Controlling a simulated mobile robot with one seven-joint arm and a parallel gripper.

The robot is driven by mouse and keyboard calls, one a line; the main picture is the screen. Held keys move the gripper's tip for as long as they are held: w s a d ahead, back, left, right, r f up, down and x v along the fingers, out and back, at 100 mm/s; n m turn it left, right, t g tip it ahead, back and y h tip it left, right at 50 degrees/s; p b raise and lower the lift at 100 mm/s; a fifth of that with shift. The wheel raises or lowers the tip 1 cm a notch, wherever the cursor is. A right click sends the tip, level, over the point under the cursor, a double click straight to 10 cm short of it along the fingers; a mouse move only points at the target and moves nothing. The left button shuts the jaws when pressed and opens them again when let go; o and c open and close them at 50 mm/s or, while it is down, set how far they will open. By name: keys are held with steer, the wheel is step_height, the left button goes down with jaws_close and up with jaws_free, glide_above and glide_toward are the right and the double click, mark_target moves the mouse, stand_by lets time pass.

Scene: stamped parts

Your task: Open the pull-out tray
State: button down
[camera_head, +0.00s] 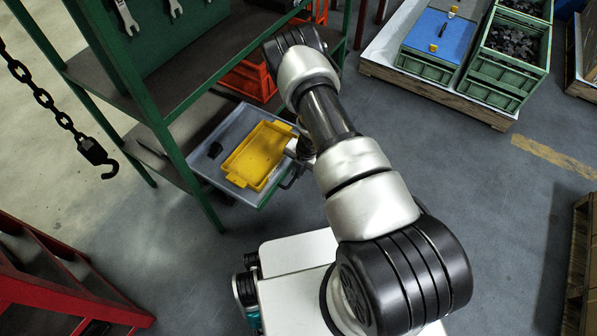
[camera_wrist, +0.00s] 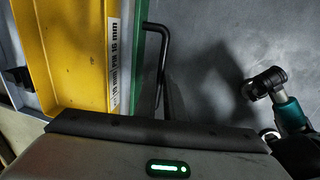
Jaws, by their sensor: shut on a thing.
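The pull-out tray (camera_head: 213,162) is a grey sheet with a green front edge, low in the green shelf rack. It sticks out past the rack's front. In the wrist view the tray's green front edge (camera_wrist: 138,50) runs beside the yellow bin (camera_wrist: 80,50). The black bar handle (camera_wrist: 165,65) stands out from that edge. My gripper (camera_head: 296,168) is at the tray's front, shut on the handle; its fingertips are mostly hidden.
A black chain with a hook (camera_head: 95,152) hangs at left. A red steel frame (camera_head: 60,285) stands lower left. Green crates (camera_head: 512,55) sit on a pallet at upper right. An orange crate (camera_head: 248,80) is behind the tray. The grey floor (camera_head: 480,170) at right is clear.

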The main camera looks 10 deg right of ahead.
steer(key=c, duration=1.8)
jaws_free()
steer(key=shift+c, duration=0.2)
steer(key=shift+r, duration=0.1)
step_height(320, 180, up, 17)
steer(key=s+d+p, duration=0.2)
steer(key=p, duration=0.3)
steer(key=shift+s+d, duration=0.15)
steer(key=shift+s, duration=0.05)
